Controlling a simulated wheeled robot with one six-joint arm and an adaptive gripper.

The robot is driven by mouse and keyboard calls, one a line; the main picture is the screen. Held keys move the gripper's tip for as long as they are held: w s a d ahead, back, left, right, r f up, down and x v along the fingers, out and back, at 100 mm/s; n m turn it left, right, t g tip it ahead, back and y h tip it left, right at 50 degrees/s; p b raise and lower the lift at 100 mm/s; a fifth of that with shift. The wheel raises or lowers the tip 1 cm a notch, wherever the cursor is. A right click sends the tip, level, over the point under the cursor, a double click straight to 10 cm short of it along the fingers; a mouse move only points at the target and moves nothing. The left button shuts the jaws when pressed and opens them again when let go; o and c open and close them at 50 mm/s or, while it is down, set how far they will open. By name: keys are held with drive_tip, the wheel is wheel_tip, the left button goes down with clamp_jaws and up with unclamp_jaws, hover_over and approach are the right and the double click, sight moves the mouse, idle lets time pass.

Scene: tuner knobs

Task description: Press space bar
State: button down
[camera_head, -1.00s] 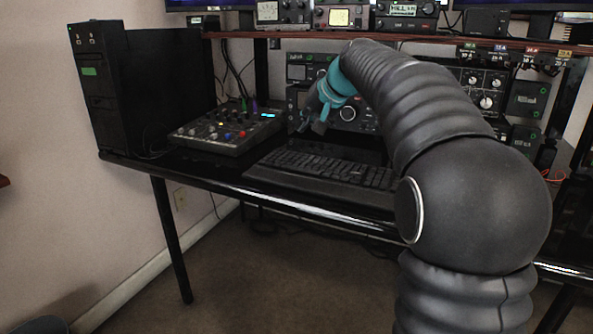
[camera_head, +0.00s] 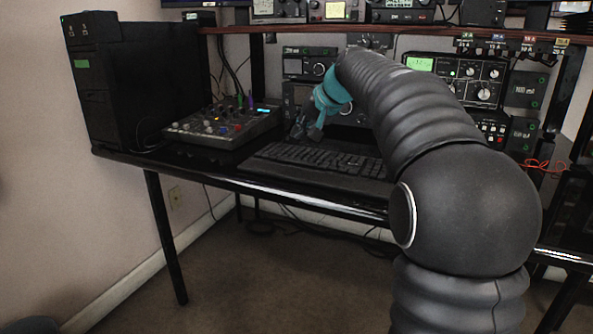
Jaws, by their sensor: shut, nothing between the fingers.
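A black keyboard (camera_head: 318,160) lies on the black desk, left of my arm. Its right end is partly hidden behind my arm. The single keys, the space bar among them, are too small and dark to tell apart. My gripper (camera_head: 304,136) is dark with a teal part at the wrist. It is shut and empty, pointing down over the keyboard's back edge. I cannot tell whether its tips touch the keys.
A mixer with colored knobs (camera_head: 222,127) stands left of the keyboard. A black computer tower (camera_head: 140,85) is at the desk's left end. Radio units (camera_head: 465,78) stand behind, under a raised shelf (camera_head: 290,31). The desk's front edge (camera_head: 290,200) is clear.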

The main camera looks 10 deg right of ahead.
sight(292, 158)
drive_tip(key=shift+f+b, duration=1.4)
drive_tip(key=shift+f, duration=0.85)
drive_tip(key=shift+f, duration=0.15)
drive_tip(key=shift+f+b, duration=0.25)
drive_tip(key=shift+b, duration=0.05)
drive_tip(key=shift+f, duration=0.35)
drive_tip(key=shift+r, duration=0.1)
idle(0.4)
drive_tip(key=shift+r+p, duration=0.55)
drive_tip(key=shift+r, duration=0.15)
wheel_tip(292, 158, up, 5)
drive_tip(key=p, duration=0.4)
drive_tip(key=shift+p, duration=0.3)
